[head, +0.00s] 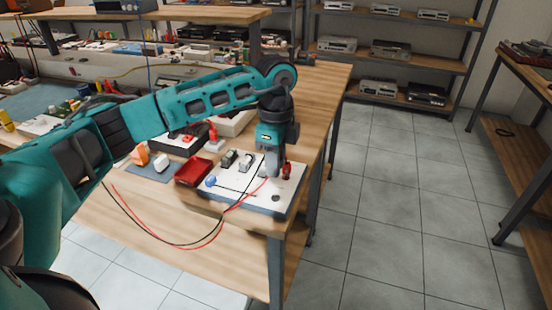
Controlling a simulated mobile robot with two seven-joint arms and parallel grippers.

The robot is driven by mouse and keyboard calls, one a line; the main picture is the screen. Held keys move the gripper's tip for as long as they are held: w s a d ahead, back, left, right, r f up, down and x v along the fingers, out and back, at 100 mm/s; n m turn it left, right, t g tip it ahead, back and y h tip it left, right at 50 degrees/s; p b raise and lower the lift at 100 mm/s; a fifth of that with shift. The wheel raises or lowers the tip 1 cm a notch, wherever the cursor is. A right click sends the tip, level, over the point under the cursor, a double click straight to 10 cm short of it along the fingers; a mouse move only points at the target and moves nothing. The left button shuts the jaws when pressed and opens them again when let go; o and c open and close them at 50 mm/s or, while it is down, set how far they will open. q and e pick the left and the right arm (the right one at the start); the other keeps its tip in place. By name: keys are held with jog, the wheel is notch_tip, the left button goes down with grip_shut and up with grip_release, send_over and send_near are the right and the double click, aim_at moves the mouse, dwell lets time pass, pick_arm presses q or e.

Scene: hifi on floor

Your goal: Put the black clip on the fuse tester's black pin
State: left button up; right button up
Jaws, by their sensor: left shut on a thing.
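The fuse tester (235,202) is a pale panel near the bench's right front corner. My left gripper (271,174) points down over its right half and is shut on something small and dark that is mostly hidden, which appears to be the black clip. A red clip (287,170) stands upright just right of the fingers. A black lead and a red lead (215,232) hang in a loop off the bench front and come up onto the panel. The black pin cannot be made out behind the fingers. My right gripper is out of view.
A red tray (193,171) sits left of the tester. A grey mat (152,166) with an orange and white item lies further left. Small devices stand behind. The wooden bench (318,95) is clear at its far right. Shelves with equipment (390,50) stand beyond open tiled floor.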

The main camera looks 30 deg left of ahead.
pick_arm(q)
jog(key=b, duration=0.3)
send_over(275, 198)
jog(key=shift+f, duration=2.1)
jog(key=shift+f+b, duration=0.35)
jog(key=shift+b, duration=0.1)
jog(key=shift+f, duration=0.25)
jog(key=shift+f+b, duration=0.25)
jog(key=shift+b, duration=0.15)
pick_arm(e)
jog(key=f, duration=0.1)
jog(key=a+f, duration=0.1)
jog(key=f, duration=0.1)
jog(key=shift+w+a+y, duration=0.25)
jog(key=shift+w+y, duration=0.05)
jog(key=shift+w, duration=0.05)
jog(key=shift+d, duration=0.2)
pick_arm(q)
jog(key=shift+p, duration=0.4)
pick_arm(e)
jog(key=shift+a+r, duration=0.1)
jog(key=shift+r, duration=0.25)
pick_arm(q)
jog(key=shift+f+b, duration=0.4)
jog(key=shift+f, duration=0.4)
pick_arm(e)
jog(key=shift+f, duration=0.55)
